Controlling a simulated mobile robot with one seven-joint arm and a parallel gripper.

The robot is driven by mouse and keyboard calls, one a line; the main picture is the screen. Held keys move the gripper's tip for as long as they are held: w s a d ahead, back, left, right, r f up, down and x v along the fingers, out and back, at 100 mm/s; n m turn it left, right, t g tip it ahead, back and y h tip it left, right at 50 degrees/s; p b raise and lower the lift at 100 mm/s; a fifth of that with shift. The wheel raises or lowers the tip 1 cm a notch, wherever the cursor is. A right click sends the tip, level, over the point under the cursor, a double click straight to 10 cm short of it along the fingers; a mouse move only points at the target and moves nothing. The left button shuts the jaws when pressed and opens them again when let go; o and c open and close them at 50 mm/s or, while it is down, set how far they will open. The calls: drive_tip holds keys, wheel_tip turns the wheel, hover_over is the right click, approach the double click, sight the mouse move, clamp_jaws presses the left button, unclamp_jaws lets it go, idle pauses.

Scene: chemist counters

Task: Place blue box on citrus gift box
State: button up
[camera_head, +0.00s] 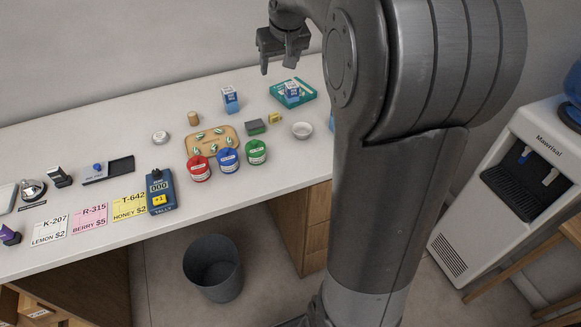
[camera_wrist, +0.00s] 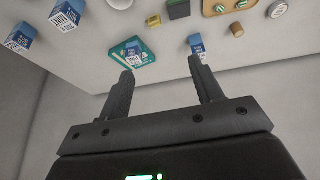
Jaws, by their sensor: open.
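A teal flat box (camera_head: 308,94) lies at the back right of the counter; I take it for the citrus gift box, though its label is unreadable. A blue-and-white box (camera_head: 292,92) stands on it. Another blue box (camera_head: 230,100) stands on the counter to its left. The wrist view shows the teal box (camera_wrist: 118,60) with its blue box (camera_wrist: 133,50) beyond the left fingertip. A separate blue box (camera_wrist: 196,45) is beyond the right fingertip. My gripper (camera_head: 278,66) is open and empty, above the counter's back; its fingers (camera_wrist: 161,68) touch nothing.
Two more blue boxes (camera_wrist: 66,14) (camera_wrist: 20,40) show in the wrist view; my arm hides part of the counter's right side in the head view. A yellow block (camera_head: 275,118), grey-green block (camera_head: 255,127), white bowl (camera_head: 302,130) and tan tray (camera_head: 212,139) stand nearby.

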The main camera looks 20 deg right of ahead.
drive_tip(key=s+a+r, duration=0.1)
drive_tip(key=s+a, duration=0.2)
drive_tip(key=s, duration=0.5)
drive_tip(key=s+a+r, duration=0.1)
drive_tip(key=s+a, duration=0.3)
drive_tip(key=s, duration=0.5)
drive_tip(key=s+a+f, duration=0.1)
drive_tip(key=s+f, duration=0.1)
drive_tip(key=s, duration=0.4)
drive_tip(key=s+a+f, duration=0.1)
drive_tip(key=s+f, duration=0.2)
drive_tip(key=s, duration=0.4)
drive_tip(key=shift+s+a+f+t, duration=0.3)
drive_tip(key=shift+a+t, duration=0.05)
drive_tip(key=shift+t, duration=0.05)
drive_tip(key=shift+o, duration=0.4)
